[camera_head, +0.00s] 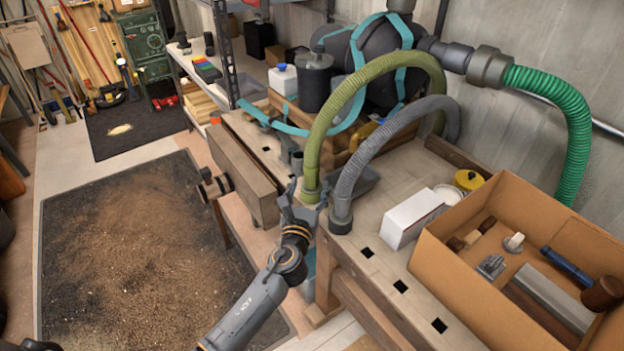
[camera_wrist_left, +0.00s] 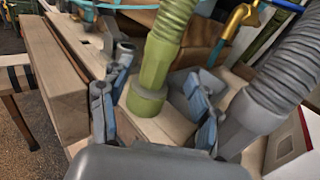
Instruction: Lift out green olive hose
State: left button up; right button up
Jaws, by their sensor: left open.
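The olive green hose (camera_head: 330,124) arches over the workbench, its lower cuff standing at the bench's front edge beside the vise. My left gripper (camera_head: 301,204) is open at that cuff. In the left wrist view the hose (camera_wrist_left: 165,50) comes down between the open fingers of the left gripper (camera_wrist_left: 158,105), and its cuff sits a little beyond the palm. I cannot tell if any finger touches it. A grey hose (camera_head: 365,165) stands just to the right; it also shows in the left wrist view (camera_wrist_left: 287,75). My right gripper is not in view.
A cardboard box (camera_head: 455,290) of tools and a white box (camera_head: 413,217) stand on the right of the bench. A wooden vise (camera_head: 240,178) is at the left. A bright green hose (camera_head: 560,105) hangs behind. Free floor lies left of the bench.

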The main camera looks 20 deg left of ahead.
aim_at(310, 180)
pick_arm(q)
jog(key=w, duration=0.3)
jog(key=w+a, duration=0.1)
jog(key=w, duration=0.1)
jog(key=shift+w+f+b, duration=0.3)
jog(key=shift+b, duration=0.05)
jog(key=shift+s, duration=0.1)
grip_shut()
